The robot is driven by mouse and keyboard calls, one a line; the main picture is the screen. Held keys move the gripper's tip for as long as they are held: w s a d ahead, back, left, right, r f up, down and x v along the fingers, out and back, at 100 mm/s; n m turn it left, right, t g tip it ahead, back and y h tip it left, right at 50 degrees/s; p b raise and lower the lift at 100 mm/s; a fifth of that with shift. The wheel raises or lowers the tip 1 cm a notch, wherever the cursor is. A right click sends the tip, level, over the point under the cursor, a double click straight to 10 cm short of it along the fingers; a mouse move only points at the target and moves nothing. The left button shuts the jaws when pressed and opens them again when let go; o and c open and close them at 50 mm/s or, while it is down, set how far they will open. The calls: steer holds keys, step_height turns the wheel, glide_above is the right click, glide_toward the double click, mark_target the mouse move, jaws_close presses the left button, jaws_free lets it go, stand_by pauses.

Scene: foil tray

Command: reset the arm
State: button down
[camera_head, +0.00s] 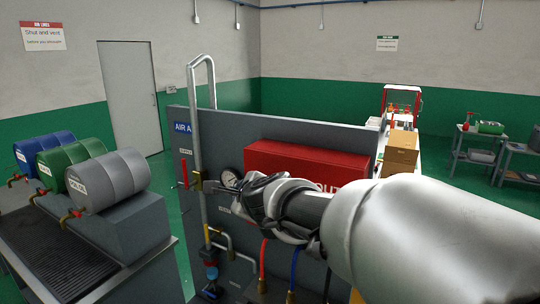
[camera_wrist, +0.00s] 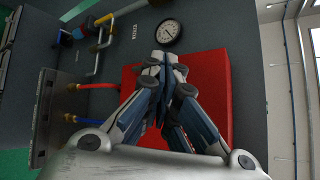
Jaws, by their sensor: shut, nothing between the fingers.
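My gripper (camera_head: 240,200) reaches in from the right in the head view, in front of a grey panel (camera_head: 345,142). In the wrist view its fingers (camera_wrist: 163,62) are together and empty, with a red box (camera_wrist: 212,75) behind them. The same red box (camera_head: 300,160) is partly hidden by my arm in the head view. A round gauge (camera_head: 229,178) is close to the fingertips in the picture; it also shows past them in the wrist view (camera_wrist: 168,31). I cannot tell whether the fingers touch anything. No foil tray shows in either view.
A metal pipe (camera_head: 203,85) and a red-handled valve (camera_head: 183,170) stand left of my gripper. Red and blue hoses (camera_head: 294,270) hang below it. Blue, green and grey drums (camera_head: 110,180) lie on a stand at left. A cardboard box (camera_head: 400,150) is behind my arm.

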steer(key=s+d+f+n+g+h+b, duration=0.1)
steer(key=s+d+f+n+g+b, duration=0.1)
steer(key=s+d+f+n+b, duration=0.2)
steer(key=s+d+f+n+g+h+b, duration=0.2)
steer(key=s+d+f+n, duration=0.7)
steer(key=s, duration=1)
steer(key=s+d+f+n+g+h+b, duration=0.1)
steer(key=s+d+f+n+g+b, duration=0.2)
steer(key=s+f, duration=0.9)
steer(key=d+f+n+b, duration=0.1)
steer(key=d+n+b, duration=0.1)
steer(key=d+n, duration=0.2)
steer(key=shift+s+d+f+n+g+h+b, duration=0.15)
steer(key=shift+s+d+n+g+h+b, duration=0.15)
steer(key=shift+n, duration=0.2)
